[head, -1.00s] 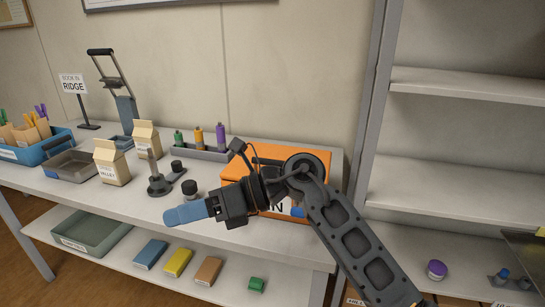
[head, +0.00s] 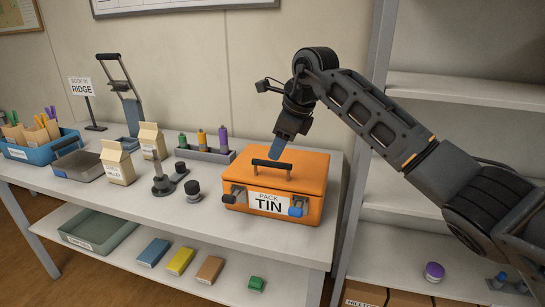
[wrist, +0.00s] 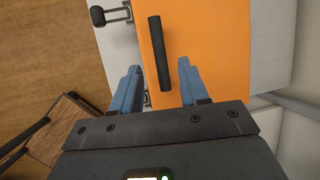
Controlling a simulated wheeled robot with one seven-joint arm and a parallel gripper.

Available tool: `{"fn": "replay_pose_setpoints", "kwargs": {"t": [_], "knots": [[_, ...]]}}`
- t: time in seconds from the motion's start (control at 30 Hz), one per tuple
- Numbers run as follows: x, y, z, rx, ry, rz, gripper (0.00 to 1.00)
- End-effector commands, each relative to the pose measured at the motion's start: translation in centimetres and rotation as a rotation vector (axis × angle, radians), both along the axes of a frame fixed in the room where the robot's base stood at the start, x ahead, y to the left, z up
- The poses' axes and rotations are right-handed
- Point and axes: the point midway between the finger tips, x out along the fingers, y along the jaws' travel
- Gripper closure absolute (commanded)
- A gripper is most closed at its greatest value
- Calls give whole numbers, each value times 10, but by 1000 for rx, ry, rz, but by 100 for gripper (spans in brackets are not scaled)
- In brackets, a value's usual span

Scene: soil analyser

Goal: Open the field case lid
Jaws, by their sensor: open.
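The field case is an orange box (head: 316,205) with a "PACK TIN" label on its front. Its orange lid (head: 308,162) looks closed and bears a black bar handle (head: 271,167). The lid and handle (wrist: 159,50) also show in the wrist view. A dark-knobbed latch (head: 236,193) juts from the front left, and a blue-tipped latch (head: 296,209) is at the front right. My gripper (head: 276,155) points down over the lid, close to the handle. In the wrist view my gripper (wrist: 160,72) is open, with the handle's near end between its blue fingers; the height gap is unclear.
The case stands at the right end of a white bench (head: 205,232). A rack of coloured tubes (head: 204,152) is behind it on the left, and a dark capped jar (head: 193,192) stands left of it. Grey shelving (head: 405,185) with a post is close on the right.

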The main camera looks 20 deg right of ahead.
Motion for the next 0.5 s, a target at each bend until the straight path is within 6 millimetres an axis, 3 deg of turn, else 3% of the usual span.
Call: {"fn": "replay_pose_setpoints", "kwargs": {"t": [0.23, 0.5], "knots": [[13, 8, -33, 3, 2, 0, 56], [18, 11, -44, 3, -1, 1, 56]]}}
